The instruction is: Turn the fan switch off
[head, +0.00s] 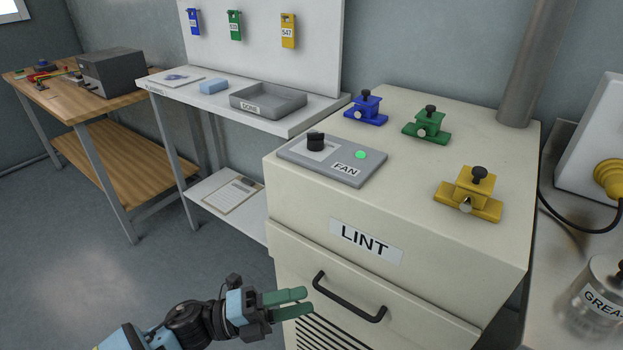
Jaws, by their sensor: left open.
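The fan switch is a black knob (315,141) on a grey panel (335,174) labelled FAN. The panel lies on the front left of the cream cabinet's top. A green light (360,155) glows to the right of the knob. My left gripper (303,303) has green fingers, open and empty. It is in front of the cabinet, near the left end of the drawer handle and well below the panel in the picture. My right gripper does not show.
The cream cabinet (400,282) has a LINT label and a black drawer handle (347,307). Blue (366,108), green (427,125) and yellow (469,194) clamp-like devices stand on its top. A white shelf with a grey tray (268,107) is at left. A grey post (522,65) rises behind.

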